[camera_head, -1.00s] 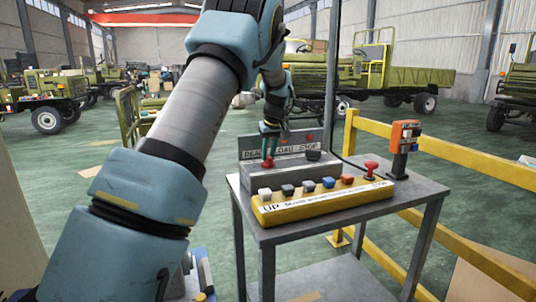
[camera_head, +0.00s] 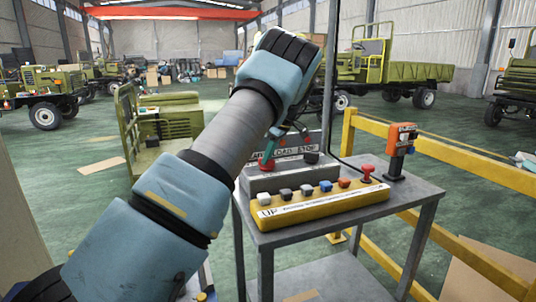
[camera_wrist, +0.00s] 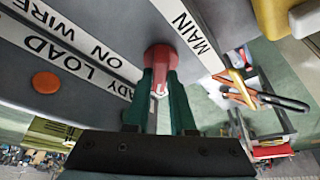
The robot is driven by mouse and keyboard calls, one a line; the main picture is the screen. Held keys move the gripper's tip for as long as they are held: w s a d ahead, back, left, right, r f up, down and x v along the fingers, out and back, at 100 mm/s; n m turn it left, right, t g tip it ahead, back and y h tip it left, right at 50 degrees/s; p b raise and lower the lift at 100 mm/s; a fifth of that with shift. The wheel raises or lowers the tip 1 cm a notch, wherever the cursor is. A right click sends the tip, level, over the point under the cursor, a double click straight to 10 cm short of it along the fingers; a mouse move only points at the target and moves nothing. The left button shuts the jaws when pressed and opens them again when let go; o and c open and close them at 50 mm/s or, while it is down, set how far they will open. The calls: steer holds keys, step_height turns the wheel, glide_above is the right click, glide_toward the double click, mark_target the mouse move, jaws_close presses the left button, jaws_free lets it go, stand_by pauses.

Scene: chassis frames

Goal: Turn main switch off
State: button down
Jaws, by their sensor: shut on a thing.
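The main switch is a red rotary knob (camera_wrist: 160,57) beside the "MAIN" label in the wrist view. In the head view the red knob (camera_head: 267,165) sits at the left end of the grey control box (camera_head: 334,177). My gripper (camera_wrist: 161,88) has green fingers on both sides of the knob's grip, shut on it. In the head view my gripper (camera_head: 270,152) reaches the knob at a slant from the upper right, and my arm hides part of the panel behind. I cannot tell the switch's on or off position.
A yellow button box (camera_head: 322,207) with several coloured buttons and a red mushroom button (camera_head: 368,170) lies in front on the grey table (camera_head: 415,192). An orange device (camera_head: 402,138) stands at the table's right. A yellow railing (camera_head: 450,157) runs behind. Pliers (camera_wrist: 262,96) show below.

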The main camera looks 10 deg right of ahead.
stand_by(0.4)
steer(key=c, duration=0.8)
jaws_free()
steer(key=shift+o, duration=0.2)
steer(key=b+v, duration=0.2)
steer(key=v, duration=0.9)
